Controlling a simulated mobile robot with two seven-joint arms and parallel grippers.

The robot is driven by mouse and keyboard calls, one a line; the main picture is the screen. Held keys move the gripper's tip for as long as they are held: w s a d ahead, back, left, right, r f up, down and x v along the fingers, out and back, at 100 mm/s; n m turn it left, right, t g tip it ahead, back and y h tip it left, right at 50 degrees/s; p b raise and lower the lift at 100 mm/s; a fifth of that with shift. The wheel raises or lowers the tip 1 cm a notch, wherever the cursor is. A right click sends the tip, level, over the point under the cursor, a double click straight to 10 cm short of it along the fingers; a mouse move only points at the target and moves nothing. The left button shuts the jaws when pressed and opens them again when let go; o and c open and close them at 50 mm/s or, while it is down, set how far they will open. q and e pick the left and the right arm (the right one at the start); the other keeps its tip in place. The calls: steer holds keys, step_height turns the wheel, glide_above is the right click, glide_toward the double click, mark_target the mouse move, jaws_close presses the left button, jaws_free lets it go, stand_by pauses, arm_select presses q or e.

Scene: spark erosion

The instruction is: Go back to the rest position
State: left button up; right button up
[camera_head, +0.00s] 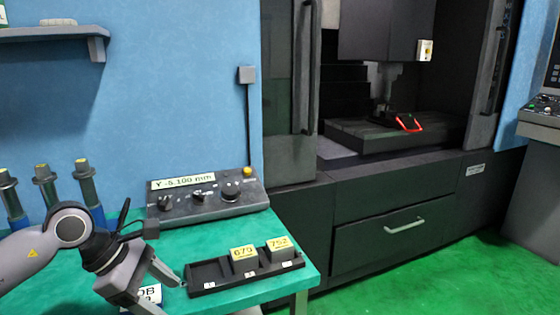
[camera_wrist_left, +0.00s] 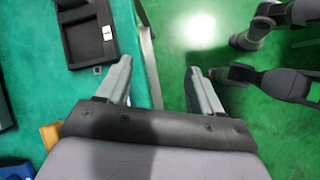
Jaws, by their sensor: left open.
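My left gripper (camera_head: 162,292) is low at the left in the head view, by the front left part of the green table (camera_head: 215,237). It is beside the left end of the black tray (camera_head: 206,275). In the left wrist view my left gripper (camera_wrist_left: 158,67) has its two fingers wide apart with nothing between them. The tray (camera_wrist_left: 68,42) shows there at upper left, clear of the fingers.
The tray holds two yellow-topped blocks, 670 (camera_head: 243,261) and 752 (camera_head: 279,249). A control box (camera_head: 207,203) stands behind it. Several tool holders (camera_head: 83,178) stand at the left. The dark machine (camera_head: 390,215) is at the right; green floor (camera_head: 470,275) lies open before it.

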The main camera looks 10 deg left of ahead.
arm_select(q)
steer(key=s+d+r+n+t+h+p, duration=0.1)
steer(key=s+d+n+h, duration=0.1)
steer(key=d+n+h, duration=0.5)
steer(key=s+d+r+n+t+h, duration=0.1)
steer(key=s+d+n+h, duration=0.25)
steer(key=d, duration=0.55)
steer(key=a+f+n+t+y+p, duration=0.1)
steer(key=a+f+n+t+y, duration=0.4)
steer(key=n, duration=0.9)
steer(key=a+f+n+t+y, duration=0.3)
steer(key=f+n+t+y, duration=0.3)
steer(key=n, duration=0.9)
steer(key=s+a+f+n+g+y, duration=0.2)
steer(key=s+f+n+g, duration=0.3)
steer(key=s+f+n, duration=0.6)
step_height(320, 180, down, 4)
steer(key=shift+s+a+f+y+p, duration=0.1)
steer(key=shift+s+a+y+p, duration=0.15)
steer(key=shift+y, duration=0.3)
steer(key=shift+w, duration=0.1)
